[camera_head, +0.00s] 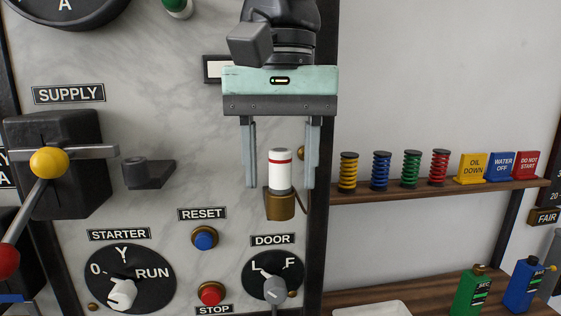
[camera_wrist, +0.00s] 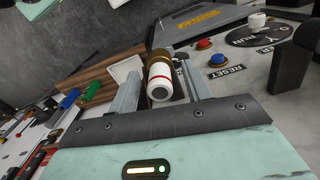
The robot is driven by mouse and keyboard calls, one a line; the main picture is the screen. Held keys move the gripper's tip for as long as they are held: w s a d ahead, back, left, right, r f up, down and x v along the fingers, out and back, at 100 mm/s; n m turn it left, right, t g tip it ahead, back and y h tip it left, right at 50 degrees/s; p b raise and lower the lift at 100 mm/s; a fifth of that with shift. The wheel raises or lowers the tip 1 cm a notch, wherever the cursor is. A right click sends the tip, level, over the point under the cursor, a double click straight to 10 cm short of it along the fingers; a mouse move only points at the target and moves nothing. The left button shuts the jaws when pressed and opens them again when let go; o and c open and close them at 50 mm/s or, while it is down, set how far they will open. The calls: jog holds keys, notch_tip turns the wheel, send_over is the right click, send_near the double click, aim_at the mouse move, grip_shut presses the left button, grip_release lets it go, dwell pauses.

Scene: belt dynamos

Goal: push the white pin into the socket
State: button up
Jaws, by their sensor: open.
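The white pin (camera_head: 281,174) has a red band near its top. It stands upright in the brass socket (camera_head: 280,206) on the marble panel, with much of its white body showing above the rim. My gripper (camera_head: 279,184) is open, with one finger on each side of the pin and a gap on both sides. In the wrist view the pin (camera_wrist: 161,80) lies between the two fingers, its end towards the camera and the brass socket (camera_wrist: 159,56) behind it. How deep the pin sits inside the socket is hidden.
The door dial (camera_head: 272,275) and reset button (camera_head: 205,238) are below the socket. A dark block (camera_head: 148,172) juts out at left. At right, a shelf (camera_head: 440,190) holds several coloured coils and signs. Bottles (camera_head: 470,292) stand lower right.

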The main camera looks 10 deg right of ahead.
aim_at(280, 150)
jog(key=shift+f, duration=0.2)
grip_shut()
jog(key=shift+r, duration=0.15)
jog(key=shift+r+p, duration=2.2)
jog(key=shift+p, duration=0.05)
